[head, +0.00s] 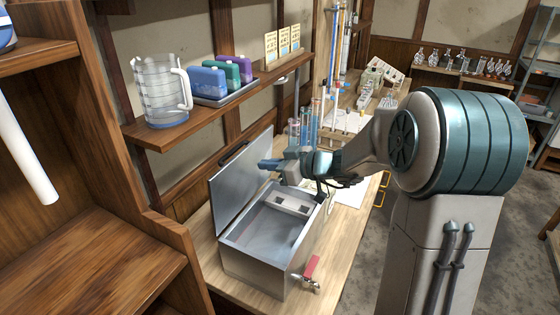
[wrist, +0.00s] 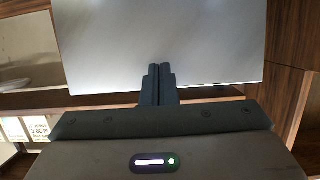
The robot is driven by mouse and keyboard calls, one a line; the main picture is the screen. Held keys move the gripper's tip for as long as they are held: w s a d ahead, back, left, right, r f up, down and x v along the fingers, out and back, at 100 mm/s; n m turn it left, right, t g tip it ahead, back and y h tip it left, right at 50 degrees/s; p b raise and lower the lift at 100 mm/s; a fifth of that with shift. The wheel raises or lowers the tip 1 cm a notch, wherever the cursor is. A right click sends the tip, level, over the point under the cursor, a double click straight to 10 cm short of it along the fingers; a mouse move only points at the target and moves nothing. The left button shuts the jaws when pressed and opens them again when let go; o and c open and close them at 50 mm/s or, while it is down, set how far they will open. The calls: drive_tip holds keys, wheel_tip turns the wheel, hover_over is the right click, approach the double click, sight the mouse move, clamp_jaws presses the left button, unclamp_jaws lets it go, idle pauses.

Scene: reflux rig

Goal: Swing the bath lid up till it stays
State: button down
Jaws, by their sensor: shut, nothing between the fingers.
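The metal bath (head: 262,262) stands on the wooden bench with its inside open to view. Its lid (head: 240,175) stands raised, close to upright, along the bath's left side, with a dark handle (head: 233,153) at its top edge. In the wrist view the lid (wrist: 165,35) is a grey metal sheet filling the upper middle. My gripper (head: 266,163) is over the bath, its fingers pointing left at the lid. In the wrist view my gripper (wrist: 158,70) is shut and empty, its tips in front of the lid. I cannot tell whether they touch it.
A red-handled tap (head: 311,268) sticks out at the bath's front. A wooden shelf (head: 165,130) above holds a plastic jug (head: 161,92) and a tray of coloured boxes (head: 222,92). Glass tubes (head: 310,125) stand behind my gripper. Open floor lies to the right.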

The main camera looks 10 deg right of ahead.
drive_tip(key=shift+w+a+f, duration=0.2)
drive_tip(key=shift+w+a, duration=0.15)
drive_tip(key=shift+a, duration=0.25)
drive_tip(key=shift+w+a+f+b, duration=0.2)
drive_tip(key=shift+w+a+b, duration=0.15)
drive_tip(key=shift+a+b, duration=0.25)
drive_tip(key=w+a+b, duration=0.2)
drive_tip(key=a+b, duration=0.1)
drive_tip(key=shift+w+a, duration=0.1)
drive_tip(key=shift+a, duration=0.05)
drive_tip(key=shift+w+a+b, duration=0.2)
drive_tip(key=shift+a+b, duration=0.1)
drive_tip(key=shift+r, duration=0.15)
drive_tip(key=b, duration=0.3)
approach(247, 159)
drive_tip(key=shift+w+a+r, duration=0.1)
drive_tip(key=shift+w+a, duration=0.2)
drive_tip(key=shift+a, duration=0.2)
drive_tip(key=shift+w+a, duration=0.25)
drive_tip(key=shift+a, duration=0.25)
